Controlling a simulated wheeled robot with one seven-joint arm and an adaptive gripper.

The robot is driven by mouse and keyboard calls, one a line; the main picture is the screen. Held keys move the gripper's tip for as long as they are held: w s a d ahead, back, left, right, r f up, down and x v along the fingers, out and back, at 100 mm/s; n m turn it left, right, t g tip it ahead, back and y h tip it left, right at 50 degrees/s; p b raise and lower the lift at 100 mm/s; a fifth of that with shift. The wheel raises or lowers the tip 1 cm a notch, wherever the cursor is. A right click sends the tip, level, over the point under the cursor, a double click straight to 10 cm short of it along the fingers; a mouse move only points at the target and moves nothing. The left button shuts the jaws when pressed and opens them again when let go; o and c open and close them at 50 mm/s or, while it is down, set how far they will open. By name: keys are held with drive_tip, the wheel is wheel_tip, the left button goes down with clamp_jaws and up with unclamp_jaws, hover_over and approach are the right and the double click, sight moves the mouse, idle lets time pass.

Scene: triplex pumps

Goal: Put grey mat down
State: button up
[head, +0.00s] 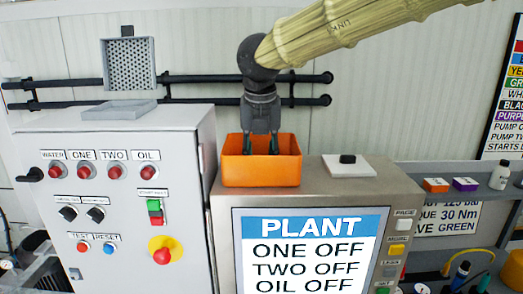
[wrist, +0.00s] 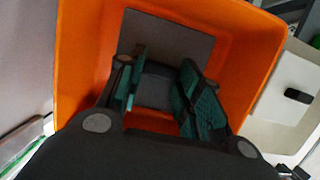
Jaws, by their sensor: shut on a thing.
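My gripper (head: 261,143) points down into an orange bin (head: 262,174) that stands on top of the plant display cabinet. In the wrist view the green-padded fingers (wrist: 158,98) are inside the bin (wrist: 92,50), with a grey flat piece between them. This grey mat (wrist: 172,42) shows beyond the fingers, inside the bin walls. My gripper is shut on it. The mat's lower part is hidden by the fingers, and I cannot tell whether it touches the bin floor. In the head view the bin's front wall hides the mat.
A white pad with a black block (head: 347,160) lies right of the bin. A light grey plate (head: 119,110) lies on the control cabinet (head: 110,190) at left. Black pipes (head: 200,79) run along the wall behind. A shelf (head: 460,172) with small boxes stands at right.

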drive_tip(key=shift+d+f, duration=0.15)
drive_tip(key=o, duration=0.9)
drive_tip(key=shift+o, duration=0.2)
drive_tip(key=b+v, duration=0.3)
drive_tip(key=v, duration=0.9)
drive_tip(key=shift+b, duration=0.4)
